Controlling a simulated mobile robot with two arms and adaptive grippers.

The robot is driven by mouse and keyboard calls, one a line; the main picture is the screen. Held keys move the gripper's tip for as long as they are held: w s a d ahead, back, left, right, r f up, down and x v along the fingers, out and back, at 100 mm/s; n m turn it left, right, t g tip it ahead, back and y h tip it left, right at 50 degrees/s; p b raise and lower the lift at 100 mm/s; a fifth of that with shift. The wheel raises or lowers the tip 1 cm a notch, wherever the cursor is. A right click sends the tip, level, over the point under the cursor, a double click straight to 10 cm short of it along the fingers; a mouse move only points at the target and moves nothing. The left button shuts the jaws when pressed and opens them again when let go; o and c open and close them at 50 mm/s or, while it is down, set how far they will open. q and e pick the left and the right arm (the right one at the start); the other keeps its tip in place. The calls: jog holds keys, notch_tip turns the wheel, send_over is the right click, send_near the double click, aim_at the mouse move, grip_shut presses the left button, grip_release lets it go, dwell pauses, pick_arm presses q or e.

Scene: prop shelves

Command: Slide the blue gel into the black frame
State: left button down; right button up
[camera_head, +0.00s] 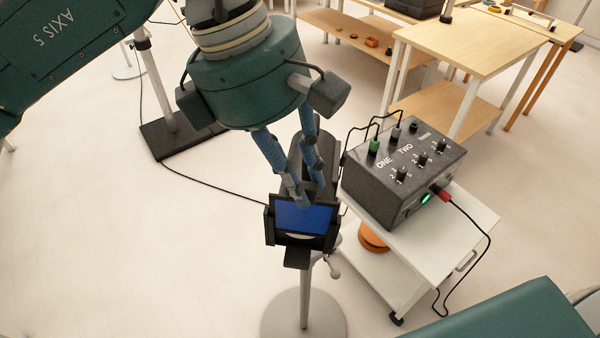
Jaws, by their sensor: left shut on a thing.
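The blue gel (304,218) is a flat blue sheet near the middle of the view. It sits at the black frame (267,226) on the front of a dark lamp head, with dark edges around the blue. I cannot tell how deep it sits in the frame. My left gripper (302,203) comes down from above, its blue fingers shut on the gel's upper edge. The fingers hide part of that edge and of the lamp behind. My right gripper is not in view.
The lamp's stand (304,314) has a round pale base. Close on the right, a dark control box (385,200) with knobs and cables stands on a white trolley (462,232). Wooden tables (470,40) are at the back right. Open floor lies to the left.

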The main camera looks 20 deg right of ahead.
pick_arm(q)
jog(key=shift+w+f+b, duration=0.1)
jog(key=shift+f+b, duration=1.9)
dwell(2.0)
jog(key=c, duration=1.5)
grip_release()
jog(key=v, duration=1.2)
